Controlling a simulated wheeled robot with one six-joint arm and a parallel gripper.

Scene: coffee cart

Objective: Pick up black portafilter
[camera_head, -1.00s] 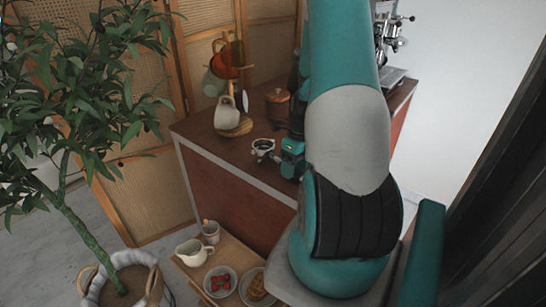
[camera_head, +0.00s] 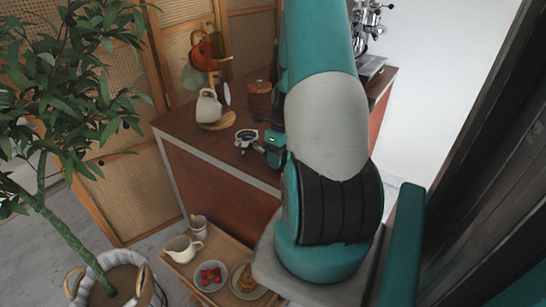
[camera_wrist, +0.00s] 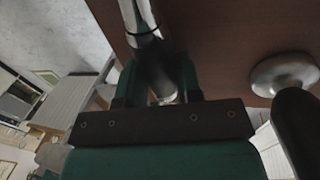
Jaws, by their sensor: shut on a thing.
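The portafilter's metal ring (camera_head: 246,137) shows in the head view over the brown cart top, just left of my gripper (camera_head: 268,148). In the wrist view, its dark handle (camera_wrist: 154,62) runs between the fingers of my gripper (camera_wrist: 158,82), with the shiny metal neck (camera_wrist: 138,14) beyond. My gripper is shut on the handle. The ring end lies outside the wrist view. I cannot tell whether the portafilter touches the cart top or hangs a little above it. My arm hides part of the cart in the head view.
A silver-based object with a dark handle (camera_wrist: 284,72) is close on the right in the wrist view. A white jug (camera_head: 208,107) and wooden canister (camera_head: 259,100) stand behind on the cart.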

